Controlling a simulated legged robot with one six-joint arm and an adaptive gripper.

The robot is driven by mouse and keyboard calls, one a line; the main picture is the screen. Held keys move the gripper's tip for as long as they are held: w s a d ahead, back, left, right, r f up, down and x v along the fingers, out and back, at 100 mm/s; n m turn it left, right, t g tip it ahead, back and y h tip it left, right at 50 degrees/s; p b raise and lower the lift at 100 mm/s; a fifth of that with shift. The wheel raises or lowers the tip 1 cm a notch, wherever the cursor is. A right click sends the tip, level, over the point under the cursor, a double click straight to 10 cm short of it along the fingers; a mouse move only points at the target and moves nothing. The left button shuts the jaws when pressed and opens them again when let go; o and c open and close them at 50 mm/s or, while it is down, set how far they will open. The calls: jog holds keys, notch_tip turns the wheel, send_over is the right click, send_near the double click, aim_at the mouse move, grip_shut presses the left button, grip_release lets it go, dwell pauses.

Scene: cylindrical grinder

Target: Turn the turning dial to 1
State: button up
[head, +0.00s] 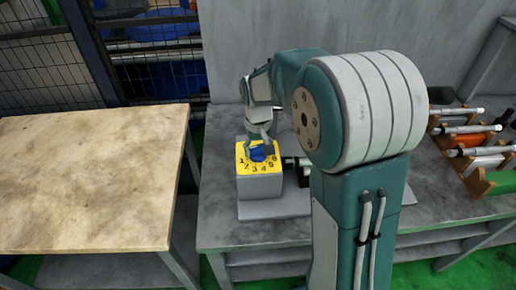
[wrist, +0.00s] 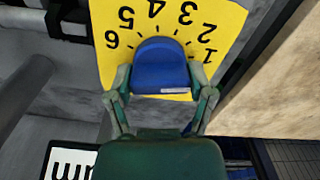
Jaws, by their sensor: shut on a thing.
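The turning dial is a blue knob (wrist: 160,62) on a yellow plate (wrist: 225,15) with black numbers. In the wrist view the plate appears upside down, with 1 at the right and 6 at the left. The blue dial (head: 257,154) also shows in the head view, on top of a grey box (head: 260,187). My gripper (wrist: 161,80) has one finger on each side of the dial and is shut on it. A small white mark lies on the dial's edge nearest my palm. I cannot tell which number the dial points to.
A wooden-topped table (head: 85,180) stands at the left, with a gap before the grey workbench (head: 225,228). Wooden racks (head: 475,175) with several tools stand on the right. A metal mesh fence (head: 45,70) is behind the table. A grey wall rises behind the bench.

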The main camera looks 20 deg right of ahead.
aim_at(257, 146)
jog(key=shift+s+f, duration=0.2)
jog(key=shift+f, duration=0.15)
jog(key=o, duration=1.1)
jog(key=shift+w, duration=0.2)
jog(key=shift+r, duration=0.2)
jog(key=shift+r, duration=0.35)
notch_tip(257, 146, up, 10)
jog(key=shift+w+a+r, duration=0.1)
jog(key=shift+r, duration=0.4)
